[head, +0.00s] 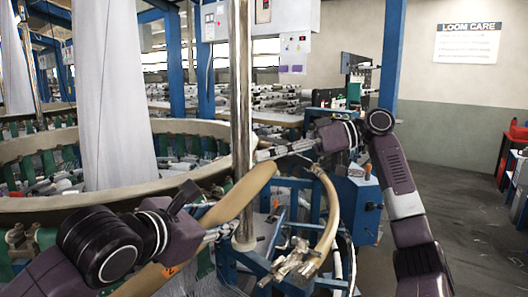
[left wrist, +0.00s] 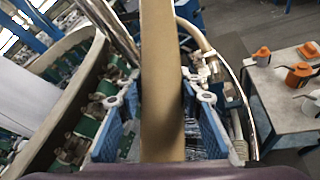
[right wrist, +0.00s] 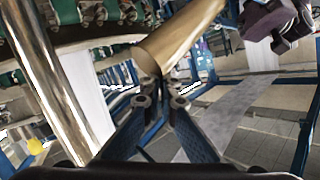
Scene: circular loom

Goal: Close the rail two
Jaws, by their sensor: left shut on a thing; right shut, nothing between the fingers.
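A tan curved rail (head: 240,195) runs from the lower left up toward the chrome post. My left gripper (head: 230,230) is shut on this rail, which fills the space between its blue fingers in the left wrist view (left wrist: 160,95). My right gripper (head: 258,156) is shut and empty by the rail's upper end. In the right wrist view its fingertips (right wrist: 160,92) meet just in front of the rail (right wrist: 180,38); I cannot tell whether they touch it. A second tan curved piece (head: 329,205) hangs to the right, above metal fittings (head: 290,262).
The chrome post (head: 241,100) stands upright beside the rail's end. The loom's round rim (head: 55,213) and white fabric (head: 102,90) are on the left. A blue cabinet (head: 357,205) stands behind my right arm. The floor (head: 465,180) at right is open.

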